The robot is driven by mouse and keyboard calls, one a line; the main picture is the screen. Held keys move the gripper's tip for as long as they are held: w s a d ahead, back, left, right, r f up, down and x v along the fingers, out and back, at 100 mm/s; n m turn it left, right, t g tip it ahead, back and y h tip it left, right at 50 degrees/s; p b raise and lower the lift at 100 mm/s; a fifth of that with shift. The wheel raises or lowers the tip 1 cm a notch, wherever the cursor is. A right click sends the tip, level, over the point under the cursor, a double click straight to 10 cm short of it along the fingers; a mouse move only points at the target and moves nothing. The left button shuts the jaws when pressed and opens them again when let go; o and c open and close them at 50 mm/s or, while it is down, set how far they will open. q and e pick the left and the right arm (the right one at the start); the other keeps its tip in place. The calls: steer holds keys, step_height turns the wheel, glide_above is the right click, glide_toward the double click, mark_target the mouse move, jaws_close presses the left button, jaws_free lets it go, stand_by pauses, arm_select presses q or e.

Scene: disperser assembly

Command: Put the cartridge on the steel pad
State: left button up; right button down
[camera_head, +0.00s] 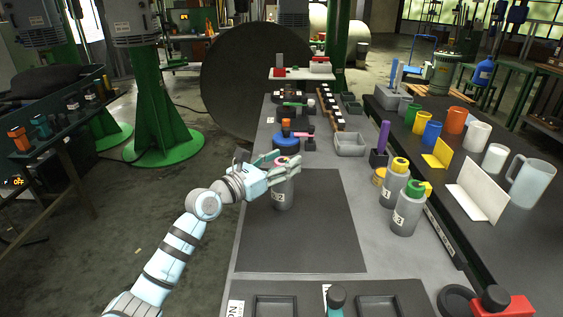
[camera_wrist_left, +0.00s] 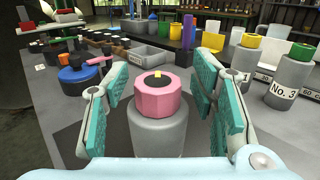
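A grey cylindrical cartridge (camera_head: 283,196) with a pink collar (camera_wrist_left: 157,97) stands upright on the large dark mat (camera_head: 310,240), near its far left part. My left gripper (camera_head: 286,172) reaches over its top from the left. In the left wrist view its teal-padded fingers (camera_wrist_left: 165,82) are spread on both sides of the cartridge, with a gap visible on each side. The gripper hides part of the cartridge's top in the head view. I cannot tell which surface is the steel pad. My right gripper is out of view.
Two other grey cartridges, yellow-topped (camera_head: 394,183) and green-topped (camera_head: 408,208), stand to the right. A blue and orange container (camera_head: 284,135) and a grey tray (camera_head: 350,144) lie beyond the mat. The mat's near part is clear.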

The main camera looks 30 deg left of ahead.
arm_select(q)
steer(key=shift+s, duration=0.1)
steer(key=p+v, duration=0.3)
steer(key=v, duration=0.8)
steer(key=shift+s+p, duration=0.4)
steer(key=shift+a, duration=0.15)
